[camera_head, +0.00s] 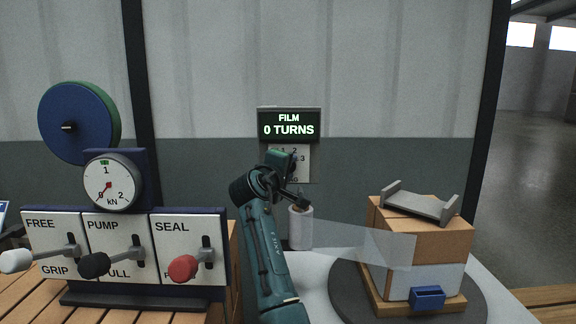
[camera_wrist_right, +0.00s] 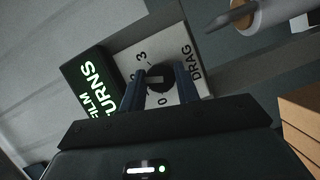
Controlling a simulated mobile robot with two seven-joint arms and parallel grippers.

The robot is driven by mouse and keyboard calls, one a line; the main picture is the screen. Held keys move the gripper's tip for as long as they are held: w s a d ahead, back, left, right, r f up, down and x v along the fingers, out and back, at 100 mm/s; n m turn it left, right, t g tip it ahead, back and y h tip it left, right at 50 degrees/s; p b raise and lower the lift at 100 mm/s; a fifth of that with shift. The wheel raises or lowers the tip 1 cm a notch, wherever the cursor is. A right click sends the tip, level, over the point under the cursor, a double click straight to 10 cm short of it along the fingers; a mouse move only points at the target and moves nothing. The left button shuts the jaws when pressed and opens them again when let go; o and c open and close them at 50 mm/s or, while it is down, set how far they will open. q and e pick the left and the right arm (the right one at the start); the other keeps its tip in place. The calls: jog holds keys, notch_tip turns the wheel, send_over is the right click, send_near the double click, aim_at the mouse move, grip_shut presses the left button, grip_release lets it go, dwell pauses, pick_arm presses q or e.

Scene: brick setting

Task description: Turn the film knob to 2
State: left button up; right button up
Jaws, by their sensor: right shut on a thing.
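The film knob (camera_wrist_right: 162,77) is dark and round, on a white dial plate (camera_wrist_right: 190,70) that also shows in the head view (camera_head: 303,165). The plate carries numbers and the word DRAG; I cannot tell which number the knob's pale mark meets. My right gripper (camera_wrist_right: 160,88) is shut on the knob, one finger on each side; in the head view the gripper (camera_head: 281,162) partly covers the dial. The display (camera_head: 289,124) above reads FILM, 0 TURNS. My left gripper is not in view.
A film roll (camera_head: 300,228) stands just below the dial, its clear film stretching to a boxed load (camera_head: 425,245) on a round turntable (camera_head: 345,290). At left is a panel with FREE, PUMP and SEAL levers (camera_head: 183,268) and a gauge (camera_head: 109,181).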

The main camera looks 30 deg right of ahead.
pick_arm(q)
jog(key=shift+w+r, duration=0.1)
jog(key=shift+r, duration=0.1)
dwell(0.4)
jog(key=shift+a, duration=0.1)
pick_arm(e)
jog(key=o, duration=1)
jog(key=shift+c, duration=0.2)
pick_arm(q)
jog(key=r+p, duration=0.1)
jog(key=p, duration=0.2)
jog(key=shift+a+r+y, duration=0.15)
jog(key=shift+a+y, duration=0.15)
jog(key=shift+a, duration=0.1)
pick_arm(e)
jog(key=v, duration=1.3)
jog(key=shift+s, duration=0.1)
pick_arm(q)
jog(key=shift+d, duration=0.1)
